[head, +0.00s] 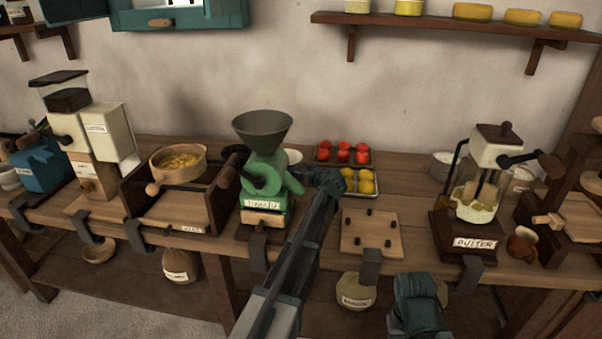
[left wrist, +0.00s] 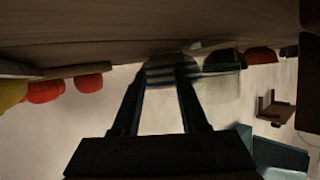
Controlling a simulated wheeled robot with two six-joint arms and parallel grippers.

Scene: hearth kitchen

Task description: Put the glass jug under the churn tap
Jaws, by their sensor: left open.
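The churn (head: 477,190) stands at the right of the bench, a cream-topped glass vessel with a crank on a dark labelled base. A tap on it is too small to make out. My left gripper (head: 328,182) is over the bench between the green mill and the yellow fruit tray. In the left wrist view its fingers (left wrist: 162,75) are apart. A see-through, dark-banded shape (left wrist: 215,80) shows at and beyond the fingertips; I cannot tell whether it is the glass jug. No jug shows clearly in the head view; the arm hides that spot. My right gripper's fingers do not show.
A green mill (head: 264,190) stands left of my left arm. A brown pitcher (head: 522,245) stands right of the churn base.

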